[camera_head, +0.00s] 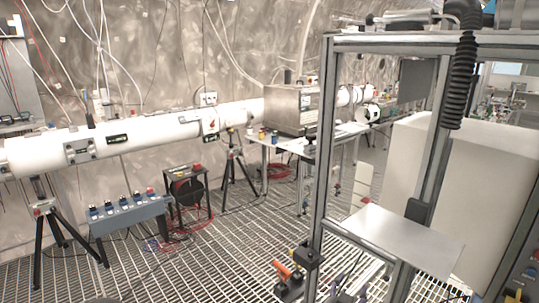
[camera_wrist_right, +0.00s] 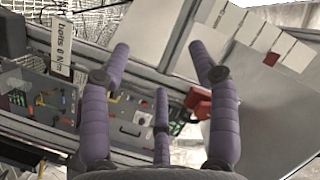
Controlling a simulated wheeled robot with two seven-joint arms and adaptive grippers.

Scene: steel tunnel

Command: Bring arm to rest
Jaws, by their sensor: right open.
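My right gripper (camera_wrist_right: 160,65) shows in the right wrist view with three purple, jointed fingers. The fingers are spread open with nothing between them. Beyond them lie a grey panel with small tools and a pale, flat surface, and I cannot tell how far off these are. In the head view I cannot make out the right gripper clearly. My left gripper is not in either view.
A metal frame post (camera_head: 322,150) stands right of centre, with a flat metal plate (camera_head: 408,238) beside it. A tool panel (camera_wrist_right: 40,95) and a red block (camera_wrist_right: 198,103) show in the wrist view. A white pipe (camera_head: 150,133) crosses the left; grated floor (camera_head: 190,270) lies below.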

